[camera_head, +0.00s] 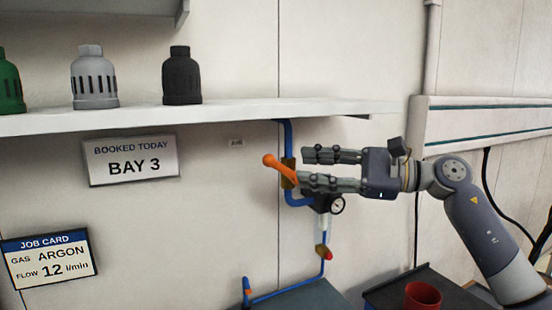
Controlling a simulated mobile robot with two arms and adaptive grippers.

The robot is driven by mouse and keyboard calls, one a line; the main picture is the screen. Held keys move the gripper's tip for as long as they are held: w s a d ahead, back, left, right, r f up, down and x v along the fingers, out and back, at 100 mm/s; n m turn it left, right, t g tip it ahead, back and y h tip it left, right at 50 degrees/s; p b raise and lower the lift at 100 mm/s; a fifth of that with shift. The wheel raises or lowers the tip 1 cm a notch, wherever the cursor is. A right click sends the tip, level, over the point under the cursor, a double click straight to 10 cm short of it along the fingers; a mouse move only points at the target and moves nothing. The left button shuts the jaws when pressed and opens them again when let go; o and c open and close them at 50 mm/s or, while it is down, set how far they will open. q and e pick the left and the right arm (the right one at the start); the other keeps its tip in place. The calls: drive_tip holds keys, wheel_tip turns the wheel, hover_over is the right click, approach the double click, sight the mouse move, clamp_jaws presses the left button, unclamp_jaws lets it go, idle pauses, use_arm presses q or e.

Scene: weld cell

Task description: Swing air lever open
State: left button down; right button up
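The orange air lever (279,166) sits on a brass valve (288,177) in the blue air pipe (289,139) on the wall. The lever tilts, with its knob up and to the left. My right gripper (304,168) comes in from the right, its two fingers apart one above the other. The lower finger overlaps the lower right end of the lever, and I cannot tell whether it touches. Nothing shows between the fingers. My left gripper is not in view.
A pressure gauge (337,205) hangs just below the gripper. A white shelf (230,117) with grey (94,80) and black (181,79) caps is above. A red cup (422,296) stands at the lower right.

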sight(280, 164)
drive_tip(key=p+x, duration=0.1)
drive_tip(key=x, duration=0.2)
drive_tip(key=p+x, duration=0.1)
drive_tip(key=x, duration=0.2)
drive_tip(key=shift+a+r+p, duration=0.2)
drive_tip(key=shift+a+p, duration=0.1)
drive_tip(key=shift+p, duration=0.1)
drive_tip(key=shift+w+a+f, duration=0.15)
drive_tip(key=shift+w+a, duration=0.15)
drive_tip(key=shift+a, duration=0.3)
drive_tip(key=shift+c, duration=0.6)
clamp_jaws()
